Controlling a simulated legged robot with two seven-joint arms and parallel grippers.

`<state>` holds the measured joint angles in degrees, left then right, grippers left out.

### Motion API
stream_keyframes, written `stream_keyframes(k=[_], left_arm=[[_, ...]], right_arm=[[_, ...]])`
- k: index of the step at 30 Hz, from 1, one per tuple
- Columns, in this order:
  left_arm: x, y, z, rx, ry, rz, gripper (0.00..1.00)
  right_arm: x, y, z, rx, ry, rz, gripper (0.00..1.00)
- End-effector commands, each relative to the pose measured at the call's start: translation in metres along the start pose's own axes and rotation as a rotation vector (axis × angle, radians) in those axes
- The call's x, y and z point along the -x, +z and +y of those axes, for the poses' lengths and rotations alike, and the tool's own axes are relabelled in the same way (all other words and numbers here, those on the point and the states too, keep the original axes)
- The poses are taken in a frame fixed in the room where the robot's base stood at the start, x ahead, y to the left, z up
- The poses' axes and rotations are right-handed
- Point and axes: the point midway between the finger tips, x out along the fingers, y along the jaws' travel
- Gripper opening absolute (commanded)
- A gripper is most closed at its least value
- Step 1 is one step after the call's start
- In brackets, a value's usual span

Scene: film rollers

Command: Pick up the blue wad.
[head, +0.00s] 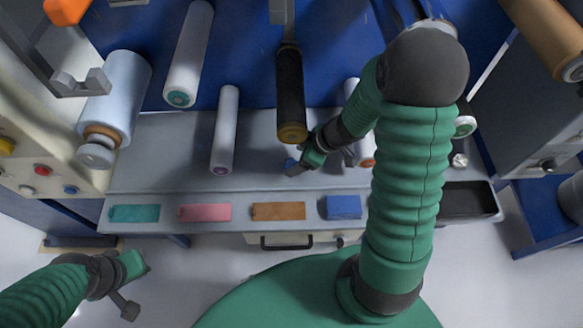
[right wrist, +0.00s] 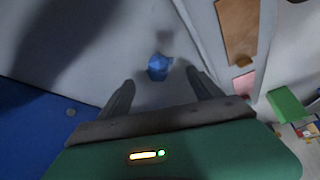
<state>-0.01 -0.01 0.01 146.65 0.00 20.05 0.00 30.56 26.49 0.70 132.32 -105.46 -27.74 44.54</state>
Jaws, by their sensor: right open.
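The blue wad (head: 290,164) is a small crumpled lump on the grey bench shelf (head: 150,160), below the black roller. In the right wrist view the wad (right wrist: 158,67) lies ahead of the fingertips, roughly centred between them. My right gripper (head: 299,169) reaches down beside the wad from the right. Its two fingers (right wrist: 160,80) are spread apart with nothing between them. The wad's contact with the fingers cannot be made out. My left gripper (head: 138,283) is at the lower left, away from the bench, and its jaws are unclear.
Several rollers, including a black one (head: 291,95) and a white one (head: 225,130), hang over the shelf near my right gripper. Teal, pink (head: 205,212), orange and blue (head: 343,207) pieces lie along the front ledge. A dark tray (head: 468,200) is at right.

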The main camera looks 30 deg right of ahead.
Motion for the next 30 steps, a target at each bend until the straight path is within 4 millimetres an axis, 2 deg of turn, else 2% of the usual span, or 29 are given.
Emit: stream_keyframes(k=[1, 5, 12, 26, 30], left_arm=[[-0.017, 0.004, 0.000, 0.000, 0.000, 0.000, 0.00], [-0.032, 0.008, 0.000, 0.001, 0.000, -0.001, 0.00], [-0.029, 0.007, 0.000, 0.000, 0.000, -0.001, 0.00], [-0.029, 0.007, 0.000, 0.000, 0.000, -0.001, 0.00], [-0.029, 0.007, 0.000, 0.000, 0.000, -0.001, 0.00]], right_arm=[[-0.017, 0.005, 0.000, 0.000, -0.001, 0.001, 0.74], [-0.038, 0.005, 0.000, 0.000, -0.002, 0.001, 0.74], [-0.037, 0.001, 0.000, -0.001, -0.001, 0.001, 0.73], [-0.037, 0.002, 0.000, -0.001, -0.001, 0.001, 0.13], [-0.037, 0.002, 0.000, -0.001, -0.001, 0.001, 0.12]])
